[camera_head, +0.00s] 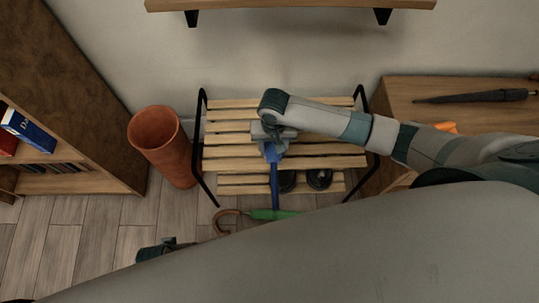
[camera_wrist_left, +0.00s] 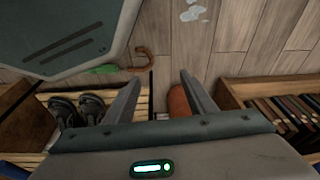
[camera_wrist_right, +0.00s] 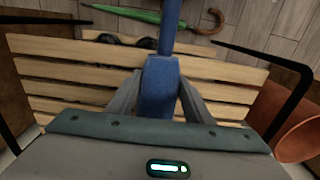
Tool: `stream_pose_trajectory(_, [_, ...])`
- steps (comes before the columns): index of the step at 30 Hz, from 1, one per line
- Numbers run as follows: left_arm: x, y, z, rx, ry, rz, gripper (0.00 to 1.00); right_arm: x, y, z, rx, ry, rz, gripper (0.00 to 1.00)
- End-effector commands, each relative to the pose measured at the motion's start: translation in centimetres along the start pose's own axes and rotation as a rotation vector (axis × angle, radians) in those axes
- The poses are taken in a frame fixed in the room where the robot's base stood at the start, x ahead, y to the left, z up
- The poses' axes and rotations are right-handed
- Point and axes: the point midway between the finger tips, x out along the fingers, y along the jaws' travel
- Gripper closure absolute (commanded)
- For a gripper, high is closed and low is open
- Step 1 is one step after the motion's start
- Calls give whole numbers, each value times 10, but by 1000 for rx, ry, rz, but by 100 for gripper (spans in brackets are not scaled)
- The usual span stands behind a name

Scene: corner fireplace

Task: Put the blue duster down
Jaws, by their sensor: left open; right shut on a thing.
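The blue duster (camera_head: 273,172) is in my right gripper (camera_head: 272,143), over the slatted wooden bench (camera_head: 225,140). In the right wrist view the duster (camera_wrist_right: 160,85) sits between the two fingers of the right gripper (camera_wrist_right: 158,100), which are shut on it. Its thin shaft points toward the bench's front edge. I cannot tell whether it touches the slats. My left gripper (camera_wrist_left: 160,92) is open and empty in the left wrist view; in the head view only a small part of it shows at the lower left.
A terracotta pot (camera_head: 160,145) stands left of the bench, beside a bookshelf (camera_head: 85,100). A green umbrella (camera_head: 272,214) lies on the floor in front. Dark shoes (camera_head: 319,179) rest on the lower shelf. A wooden cabinet (camera_head: 420,90) at right holds a dark umbrella (camera_head: 470,97). A wall shelf (camera_head: 290,5) hangs above.

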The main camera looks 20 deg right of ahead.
Motion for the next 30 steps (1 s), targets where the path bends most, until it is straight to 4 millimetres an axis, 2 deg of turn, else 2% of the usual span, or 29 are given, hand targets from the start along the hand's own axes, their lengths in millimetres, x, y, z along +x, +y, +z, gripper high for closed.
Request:
stream_pose_trajectory(5, [-6, 0, 4, -1, -5, 0, 49, 7, -12, 1, 0, 2, -1, 78])
stream_pose_trajectory(16, [-7, -1, 0, -2, 3, -1, 49, 9, -13, 2, 0, 2, 0, 78])
stream_pose_trajectory(20, [-6, -1, 0, -2, -3, -2, 49, 22, -12, 2, 0, 1, 2, 78])
stream_pose_trajectory(25, [-19, -1, -6, -2, 9, -3, 49, 42, -12, 2, 0, 2, 1, 78])
stream_pose_trajectory(30, [-30, -1, -8, -2, 12, -3, 49, 48, -12, 2, 0, 3, 0, 78])
